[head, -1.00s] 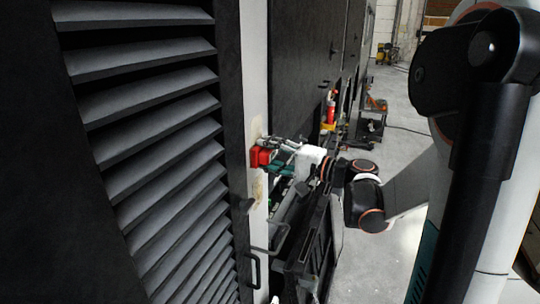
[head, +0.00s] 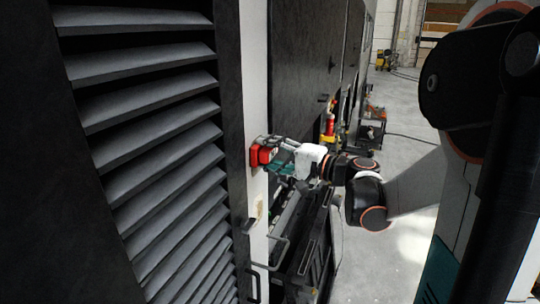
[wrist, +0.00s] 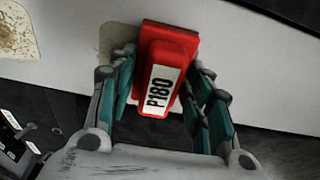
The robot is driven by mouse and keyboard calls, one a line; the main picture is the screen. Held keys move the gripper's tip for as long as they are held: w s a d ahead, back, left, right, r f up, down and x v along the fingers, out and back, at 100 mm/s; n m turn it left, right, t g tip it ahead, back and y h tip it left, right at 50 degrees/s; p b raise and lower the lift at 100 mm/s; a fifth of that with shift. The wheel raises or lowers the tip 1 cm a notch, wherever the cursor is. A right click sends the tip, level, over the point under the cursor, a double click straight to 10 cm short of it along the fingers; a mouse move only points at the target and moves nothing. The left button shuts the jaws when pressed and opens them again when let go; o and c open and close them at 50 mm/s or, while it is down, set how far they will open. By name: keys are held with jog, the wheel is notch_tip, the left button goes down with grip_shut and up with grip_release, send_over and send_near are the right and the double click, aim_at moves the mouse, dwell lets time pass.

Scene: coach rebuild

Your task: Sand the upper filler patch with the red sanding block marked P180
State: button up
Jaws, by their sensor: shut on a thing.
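The red sanding block (wrist: 176,46) has a white label reading P180. My gripper (wrist: 163,72) is shut on it, with a finger on each side. In the head view the block (head: 262,156) lies at the pale upright strip and appears to be against it. A smooth tan patch, apparently the upper filler patch (wrist: 113,40), shows beside the block in the wrist view; the rest is hidden behind the block. The lower filler patch (head: 260,207) shows below the block in the head view. A speckled patch (wrist: 16,32), seemingly the lower one, is at the wrist view's left edge.
A black louvred panel (head: 150,130) fills the left of the head view. Black handles (head: 256,280) stick out low by the strip. A dark rack-like unit (head: 308,250) stands below my gripper. Grey floor (head: 405,150) is open to the right.

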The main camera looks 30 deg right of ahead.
aim_at(258, 173)
jog(key=shift+r+p, duration=1.25)
jog(key=shift+r, duration=0.75)
jog(key=shift+s+f, duration=0.1)
jog(key=shift+f+b, duration=4.9)
jog(key=shift+f, duration=0.65)
jog(key=shift+w+d+v, duration=0.1)
jog(key=shift+d+v, duration=0.1)
jog(key=shift+v, duration=1.2)
jog(key=shift+w+d+v, duration=0.1)
jog(key=shift+d+v, duration=0.1)
jog(key=shift+v, duration=1.15)
